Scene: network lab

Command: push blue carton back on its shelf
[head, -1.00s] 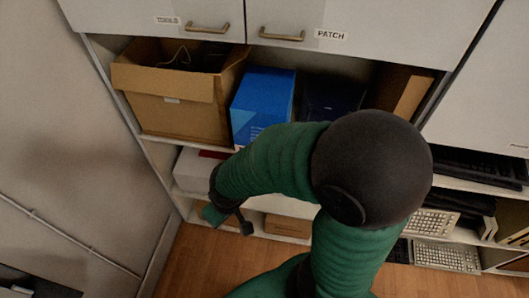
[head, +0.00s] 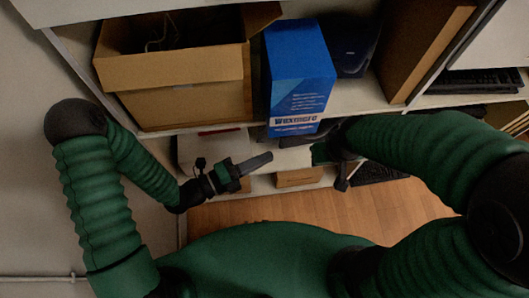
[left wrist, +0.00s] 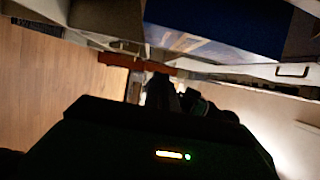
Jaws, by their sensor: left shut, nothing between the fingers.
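The blue carton (head: 297,70) stands on the open shelf (head: 385,98), right of an open cardboard box. Its lower front end reaches past the shelf's front edge in the head view. In the left wrist view its blue side (left wrist: 215,22) fills part of the top. My left gripper (head: 256,163) is shut and empty, below and left of the carton, apart from it. It also shows dark in the left wrist view (left wrist: 180,98). My right gripper (head: 342,172) is just below and right of the carton; its fingers are too unclear to read, and any contact is unclear.
The open cardboard box (head: 180,95) stands close on the carton's left. A dark object (head: 353,45) is close on its right, and a brown panel (head: 425,50) farther right. A lower shelf (head: 262,184) holds a small brown box (head: 299,177).

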